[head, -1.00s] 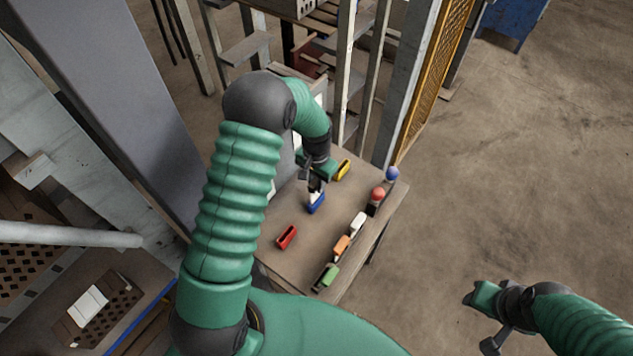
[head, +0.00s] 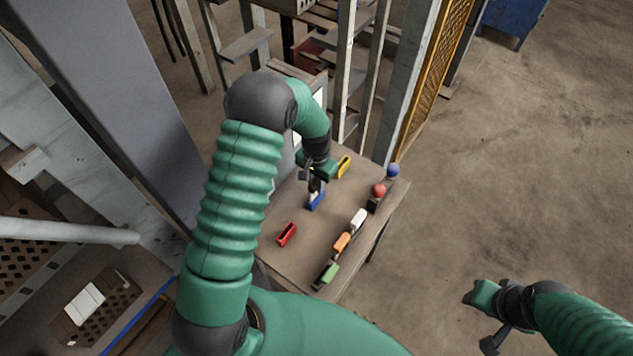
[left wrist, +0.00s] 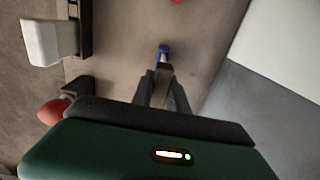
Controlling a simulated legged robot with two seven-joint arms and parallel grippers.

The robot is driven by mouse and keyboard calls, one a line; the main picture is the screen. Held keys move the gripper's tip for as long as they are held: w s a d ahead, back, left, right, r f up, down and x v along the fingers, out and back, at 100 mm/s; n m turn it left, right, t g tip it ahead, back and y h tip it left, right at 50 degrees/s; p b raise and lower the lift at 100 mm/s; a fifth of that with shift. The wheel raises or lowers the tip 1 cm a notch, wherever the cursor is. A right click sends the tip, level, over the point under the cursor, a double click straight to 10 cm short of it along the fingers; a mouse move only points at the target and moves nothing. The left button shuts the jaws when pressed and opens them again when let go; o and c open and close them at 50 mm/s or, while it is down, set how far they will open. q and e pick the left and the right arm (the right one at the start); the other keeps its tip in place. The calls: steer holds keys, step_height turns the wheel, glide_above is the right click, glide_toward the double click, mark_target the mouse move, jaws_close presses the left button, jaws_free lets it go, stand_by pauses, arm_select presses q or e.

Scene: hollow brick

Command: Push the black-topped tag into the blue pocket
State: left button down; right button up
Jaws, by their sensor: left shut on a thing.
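The blue pocket (head: 316,203) stands on the brown table, below my left gripper (head: 315,190) in the head view. In the left wrist view the blue pocket (left wrist: 163,49) shows just beyond the fingertips. My left gripper (left wrist: 161,77) points down and is shut on the tag, whose pale part (head: 313,197) shows at the pocket's mouth. The fingers hide the tag's black top, and I cannot tell how deep it sits. My right gripper (head: 492,343) hangs over the floor at the lower right, away from the table; its jaw state is unclear.
A red pocket (head: 287,234) and a yellow pocket (head: 343,166) stand on the table (head: 300,262). Along its right edge is a row of green (head: 329,272), orange (head: 342,243) and white (head: 358,220) pieces, then red (head: 379,190) and blue (head: 393,171) balls. Posts stand behind.

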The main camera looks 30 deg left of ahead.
arm_select(q)
steer(key=shift+f+b, duration=0.35)
steer(key=shift+f, duration=0.25)
steer(key=c, duration=1.2)
jaws_free()
steer(key=shift+r, duration=0.1)
step_height(320, 180, up, 17)
steer(key=b, duration=0.1)
steer(key=shift+b, duration=0.4)
steer(key=shift+f, duration=0.2)
steer(key=s+d+f+t, duration=0.1)
steer(key=s+d+f, duration=0.1)
steer(key=s+d, duration=0.2)
steer(key=s+d+f+n+t, duration=0.1)
steer(key=s+d, duration=0.3)
steer(key=s, duration=0.7)
steer(key=shift+d+f+t, duration=0.15)
steer(key=shift+f+t, duration=0.15)
steer(key=shift+f, duration=0.45)
